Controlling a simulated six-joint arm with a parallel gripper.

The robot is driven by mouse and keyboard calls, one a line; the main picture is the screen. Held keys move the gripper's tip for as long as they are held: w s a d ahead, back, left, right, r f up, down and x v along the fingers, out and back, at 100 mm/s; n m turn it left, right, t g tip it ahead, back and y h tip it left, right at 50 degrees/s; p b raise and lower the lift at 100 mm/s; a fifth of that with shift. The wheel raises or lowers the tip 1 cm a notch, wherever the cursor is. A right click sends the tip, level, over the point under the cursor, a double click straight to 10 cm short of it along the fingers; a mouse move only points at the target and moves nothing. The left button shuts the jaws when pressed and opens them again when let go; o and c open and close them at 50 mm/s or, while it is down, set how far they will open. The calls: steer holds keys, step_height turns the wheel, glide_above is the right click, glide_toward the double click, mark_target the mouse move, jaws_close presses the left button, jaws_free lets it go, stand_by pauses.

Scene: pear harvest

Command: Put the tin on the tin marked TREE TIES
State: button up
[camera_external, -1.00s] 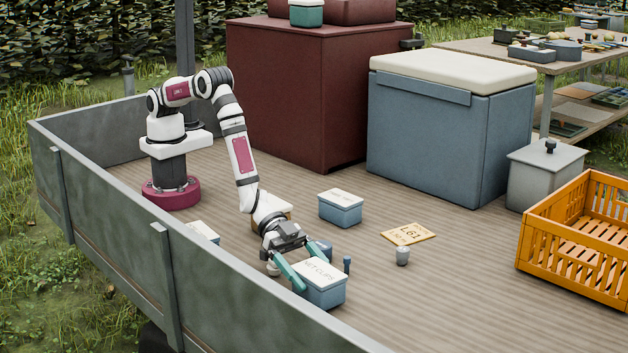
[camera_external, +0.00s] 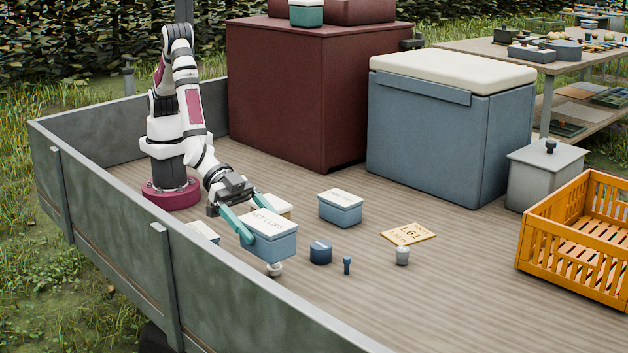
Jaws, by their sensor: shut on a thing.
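My gripper (camera_external: 262,226), with teal fingers, is shut on a blue-grey tin (camera_external: 272,244) with a white lid lettered something like "CLIPS". The tin is held upright, apparently above the floor. Another blue tin (camera_external: 340,211) with a white lid stands on the floor to its right and farther back; its lettering is too small to read. A tin with a cream lid (camera_external: 284,207) is partly hidden behind the held tin. A further white-lidded tin (camera_external: 204,230) shows partly over the side wall. I cannot tell which tin is marked TREE TIES.
A round dark blue pot (camera_external: 320,253), a small blue peg (camera_external: 347,265), a grey cup (camera_external: 402,256) and a small white item (camera_external: 274,269) stand nearby. A sign (camera_external: 408,234) lies flat. An orange crate (camera_external: 575,268) is at right. The trailer wall (camera_external: 130,240) borders the left.

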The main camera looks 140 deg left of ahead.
steer(key=a+r+n+g+y, duration=0.1)
steer(key=a+r+n+y, duration=0.25)
steer(key=a, duration=0.35)
steer(key=a+r+n+g+y, duration=0.25)
steer(key=a+n+y, duration=0.2)
steer(key=a, duration=0.35)
steer(key=s+a+r+n+g+y, duration=0.1)
steer(key=s+a+n+g+y, duration=0.35)
steer(key=s+a, duration=0.2)
steer(key=n+g+y, duration=0.1)
steer(key=n+g, duration=0.4)
steer(key=n, duration=0.1)
glide_above(334, 199)
steer(key=shift+m, duration=0.25)
steer(key=f, duration=0.8)
steer(key=shift+d, duration=0.35)
steer(key=f, duration=0.4)
steer(key=shift+a, duration=0.35)
steer(key=shift+f, duration=0.15)
